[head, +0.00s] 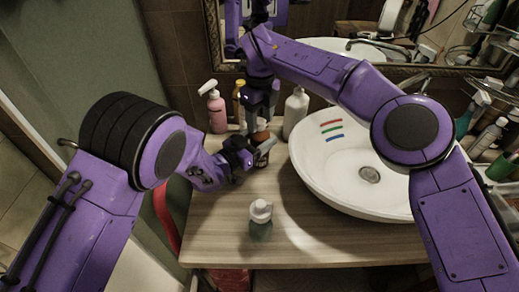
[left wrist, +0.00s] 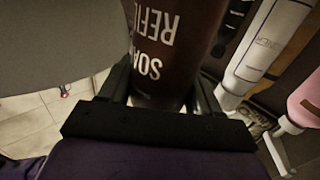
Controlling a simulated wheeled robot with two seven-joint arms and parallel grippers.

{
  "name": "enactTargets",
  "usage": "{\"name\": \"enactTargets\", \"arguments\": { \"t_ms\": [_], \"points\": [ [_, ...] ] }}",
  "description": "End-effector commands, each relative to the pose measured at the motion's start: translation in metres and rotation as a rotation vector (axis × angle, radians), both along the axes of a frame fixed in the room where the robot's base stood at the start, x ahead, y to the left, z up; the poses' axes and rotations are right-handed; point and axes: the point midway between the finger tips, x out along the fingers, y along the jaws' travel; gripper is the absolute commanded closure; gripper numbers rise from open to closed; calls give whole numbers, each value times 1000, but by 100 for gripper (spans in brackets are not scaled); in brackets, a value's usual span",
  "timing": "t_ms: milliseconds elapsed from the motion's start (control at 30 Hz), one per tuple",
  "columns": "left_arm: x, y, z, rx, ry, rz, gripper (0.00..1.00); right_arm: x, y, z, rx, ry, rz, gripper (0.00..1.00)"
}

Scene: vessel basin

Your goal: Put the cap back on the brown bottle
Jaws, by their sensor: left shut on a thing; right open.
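The brown bottle (head: 262,158) stands on the wooden counter left of the basin, partly hidden by my grippers in the head view. My left gripper (head: 250,157) is shut on it from the left side. In the left wrist view the brown bottle (left wrist: 178,45), with white lettering, sits between the two dark fingers (left wrist: 160,95). My right gripper (head: 258,122) points down from above, over or just behind the bottle's top, and is open. I cannot make out the cap or the bottle's mouth; the right gripper covers that area.
The white basin (head: 345,185) is right of the bottle. A pink pump bottle (head: 216,113), a yellow-topped bottle (head: 239,92) and a white bottle (head: 295,112) stand behind. A small teal bottle with a white top (head: 260,220) stands in front. The front-left counter is clear.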

Motion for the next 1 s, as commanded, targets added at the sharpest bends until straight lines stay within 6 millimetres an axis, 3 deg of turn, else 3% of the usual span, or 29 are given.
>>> {"name": "enactTargets", "arguments": {
  "t_ms": [167,333,367,567,667,1000],
  "points": [
    [0,0,0,-1,-1,0,100,0,0,0,0,0,0,46],
    [0,0,0,-1,-1,0,100,0,0,0,0,0,-1,98],
    [0,0,0,-1,-1,0,100,0,0,0,0,0,-1,100],
    [0,0,0,-1,-1,0,100,0,0,0,-1,-1,-10,100],
    [0,0,0,-1,-1,0,100,0,0,0,-1,-1,-117,100],
    [0,0,0,-1,-1,0,100,0,0,0,1,0,-949,100]
  ]
}}
